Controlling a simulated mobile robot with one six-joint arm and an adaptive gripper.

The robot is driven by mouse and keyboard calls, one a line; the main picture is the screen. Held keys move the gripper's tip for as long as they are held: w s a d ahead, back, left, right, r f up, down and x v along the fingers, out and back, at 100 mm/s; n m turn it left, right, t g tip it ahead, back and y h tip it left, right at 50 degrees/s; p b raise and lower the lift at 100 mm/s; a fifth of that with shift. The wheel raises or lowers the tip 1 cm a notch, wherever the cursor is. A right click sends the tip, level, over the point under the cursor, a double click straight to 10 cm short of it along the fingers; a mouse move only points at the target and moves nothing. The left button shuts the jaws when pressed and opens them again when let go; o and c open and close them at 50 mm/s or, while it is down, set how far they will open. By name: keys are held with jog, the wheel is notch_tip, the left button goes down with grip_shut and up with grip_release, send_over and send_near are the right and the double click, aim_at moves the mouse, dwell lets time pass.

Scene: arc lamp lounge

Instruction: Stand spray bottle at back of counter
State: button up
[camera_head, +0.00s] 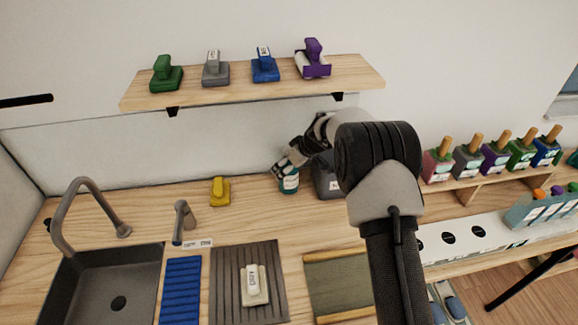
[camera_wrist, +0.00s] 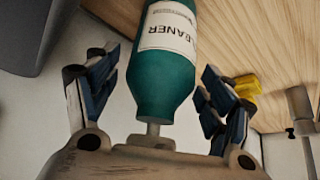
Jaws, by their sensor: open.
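The spray bottle (camera_head: 289,184) is teal with a white label reading "CLEANER". It looks upright at the back of the counter (camera_head: 150,210), near the wall. In the wrist view the bottle (camera_wrist: 165,85) lies between the two fingers, with its pale neck close to my palm. Gaps show between the bottle and both fingers. My gripper (camera_head: 284,164) is open around the upper part of the bottle, which it partly hides in the head view. The bottle's contact with the counter is hard to make out.
A dark grey container (camera_head: 327,183) stands just right of the bottle. A wooden shelf (camera_head: 240,95) with several stamp-like objects hangs above.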

jog(key=shift+r+p, duration=0.25)
jog(key=shift+p, duration=0.1)
jog(key=s+d+r+m, duration=0.1)
jog(key=s+d+r, duration=0.2)
jog(key=s+r, duration=0.45)
jog(key=s+d+r, duration=0.3)
jog(key=s+r, duration=0.1)
jog(key=r, duration=0.7)
jog(key=s+d+r+m+h, duration=0.1)
jog(key=s+d+r, duration=0.1)
jog(key=s+r, duration=0.35)
jog(key=s+d+r+m+h, duration=0.1)
jog(key=s+d+r+m, duration=0.1)
jog(key=s, duration=0.6)
jog(key=s+d+f+m+h, duration=0.1)
jog(key=s+d+m, duration=0.1)
jog(key=s, duration=0.9)
jog(key=s+d+f+m+h, duration=0.1)
jog(key=s+d+m, duration=0.2)
jog(key=s, duration=0.9)
jog(key=shift+s+d+h+p, duration=0.15)
jog(key=shift+d+h+p, duration=0.25)
jog(key=shift+d, duration=0.35)
